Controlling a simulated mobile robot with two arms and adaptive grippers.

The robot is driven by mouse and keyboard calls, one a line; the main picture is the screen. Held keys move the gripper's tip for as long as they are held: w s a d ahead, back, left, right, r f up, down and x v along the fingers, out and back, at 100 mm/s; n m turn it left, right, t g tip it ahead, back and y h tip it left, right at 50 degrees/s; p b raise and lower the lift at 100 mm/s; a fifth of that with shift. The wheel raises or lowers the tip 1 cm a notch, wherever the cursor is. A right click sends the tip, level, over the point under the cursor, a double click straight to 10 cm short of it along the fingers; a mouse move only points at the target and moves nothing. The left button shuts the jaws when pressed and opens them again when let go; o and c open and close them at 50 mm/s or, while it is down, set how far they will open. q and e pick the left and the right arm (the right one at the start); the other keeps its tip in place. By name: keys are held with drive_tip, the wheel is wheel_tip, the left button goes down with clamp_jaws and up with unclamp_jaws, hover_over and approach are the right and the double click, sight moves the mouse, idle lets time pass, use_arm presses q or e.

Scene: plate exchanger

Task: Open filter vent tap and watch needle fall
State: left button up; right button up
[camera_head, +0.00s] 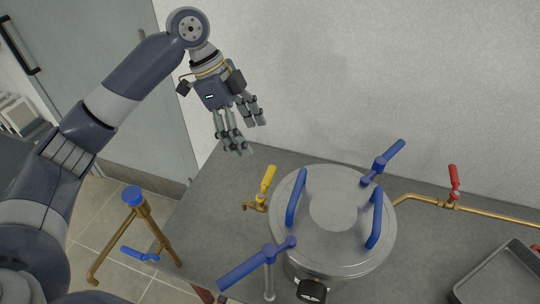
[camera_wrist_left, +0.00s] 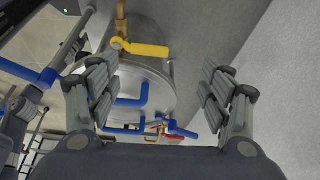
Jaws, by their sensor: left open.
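A tap with a yellow lever (camera_head: 268,179) and brass body sits at the left side of the round steel filter vessel (camera_head: 333,245). Its yellow lever (camera_wrist_left: 145,49) also shows at the top of the left wrist view, between the finger pairs. A gauge (camera_head: 312,290) with a dark face is at the vessel's front, at the bottom edge of the head view; its needle is too small to read. My left gripper (camera_head: 253,138) is open and empty, above and behind the yellow tap, apart from it. My right gripper is not in view.
The vessel lid has blue handles (camera_head: 298,197) and blue clamp levers (camera_head: 255,264). A red-handled valve (camera_head: 454,181) on a brass pipe and a grey tray (camera_head: 500,275) are at right. A brass stand with a blue lever (camera_head: 140,254) is at left. The wall is behind the bench.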

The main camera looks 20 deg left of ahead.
use_arm(q)
drive_tip(key=s, duration=0.1)
drive_tip(key=p, duration=0.1)
hover_over(268, 173)
drive_tip(key=a, duration=0.2)
wheel_tip(268, 173, down, 5)
drive_tip(key=f, duration=0.1)
drive_tip(key=d+f, duration=0.1)
drive_tip(key=f, duration=0.1)
drive_tip(key=shift+s+m, duration=0.1)
drive_tip(key=shift+m, duration=0.3)
drive_tip(key=shift+d+f, duration=0.1)
drive_tip(key=shift+f, duration=0.3)
drive_tip(key=c, duration=1.4)
drive_tip(key=shift+p, duration=0.3)
drive_tip(key=shift+c, duration=0.5)
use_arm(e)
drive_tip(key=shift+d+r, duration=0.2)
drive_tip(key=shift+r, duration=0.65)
